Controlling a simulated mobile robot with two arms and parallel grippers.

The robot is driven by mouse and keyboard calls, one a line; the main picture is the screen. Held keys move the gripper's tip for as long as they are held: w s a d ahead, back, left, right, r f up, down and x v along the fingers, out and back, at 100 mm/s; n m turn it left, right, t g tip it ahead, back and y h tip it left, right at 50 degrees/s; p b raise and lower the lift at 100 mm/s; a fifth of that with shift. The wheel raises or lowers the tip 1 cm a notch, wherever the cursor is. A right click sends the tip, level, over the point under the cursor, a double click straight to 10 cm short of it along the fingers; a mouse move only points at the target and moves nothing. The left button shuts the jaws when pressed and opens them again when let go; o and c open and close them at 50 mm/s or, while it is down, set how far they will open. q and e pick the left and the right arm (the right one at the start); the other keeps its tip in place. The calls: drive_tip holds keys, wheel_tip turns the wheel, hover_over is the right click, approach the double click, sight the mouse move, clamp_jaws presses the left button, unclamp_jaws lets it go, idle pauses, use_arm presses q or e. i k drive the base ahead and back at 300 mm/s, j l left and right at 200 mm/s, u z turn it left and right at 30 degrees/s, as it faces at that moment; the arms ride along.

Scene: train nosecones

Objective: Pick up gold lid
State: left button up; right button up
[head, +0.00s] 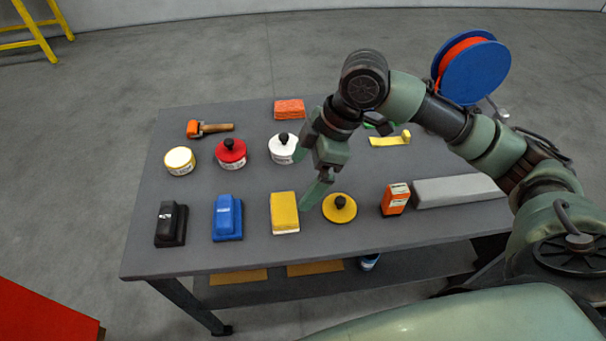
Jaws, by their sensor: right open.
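The gold lid (345,214), a flat yellow disc with a black knob, lies on the table near its front edge, right of the yellow block. My right gripper (304,184) is open and empty, above the table just left of and behind the lid. One finger points down toward the gap between the yellow block and the lid, apart from the lid's knob. A round tin with a cream-yellow top (180,158) and no knob stands at the left. My left gripper is not in view.
On the grey table (185,258) stand a red-lidded tin (231,155), a white-lidded tin (280,151), black (171,224), blue (227,218) and yellow (284,213) blocks, an orange box (395,199) and a grey bar (457,190).

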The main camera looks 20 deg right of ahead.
sight(338, 208)
drive_tip(key=z, duration=1.05)
drive_tip(key=k+l, duration=0.2)
drive_tip(key=k, duration=0.3)
